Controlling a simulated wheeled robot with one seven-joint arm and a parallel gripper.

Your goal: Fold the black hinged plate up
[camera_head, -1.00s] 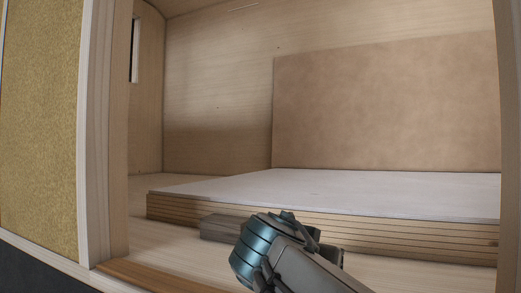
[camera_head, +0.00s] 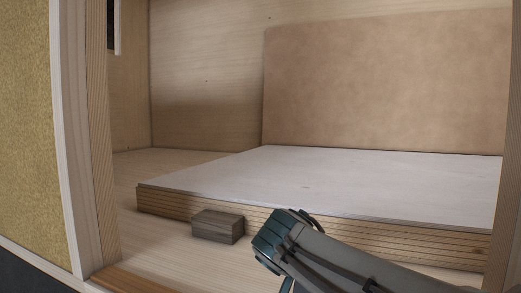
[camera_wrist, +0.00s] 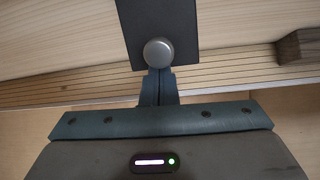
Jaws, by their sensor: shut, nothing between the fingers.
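The black plate (camera_wrist: 157,22) shows in the wrist view at the top middle as a dark flat strip, its far end cut off by the frame's top edge. A round silver knob (camera_wrist: 158,52) sits at its near end. My gripper (camera_wrist: 159,74) is shut and empty, its fingertips right at the knob's lower side. I cannot tell whether they touch it. In the head view my arm covers the lower middle. The plate and my fingertips do not show there.
A small grey-brown wooden block (camera_head: 217,227) lies on the floor before the layered platform (camera_head: 320,182); it also shows at the wrist view's right (camera_wrist: 299,47). A brown panel (camera_head: 385,85) stands against the back wall. A wooden door post (camera_head: 88,150) bounds the left.

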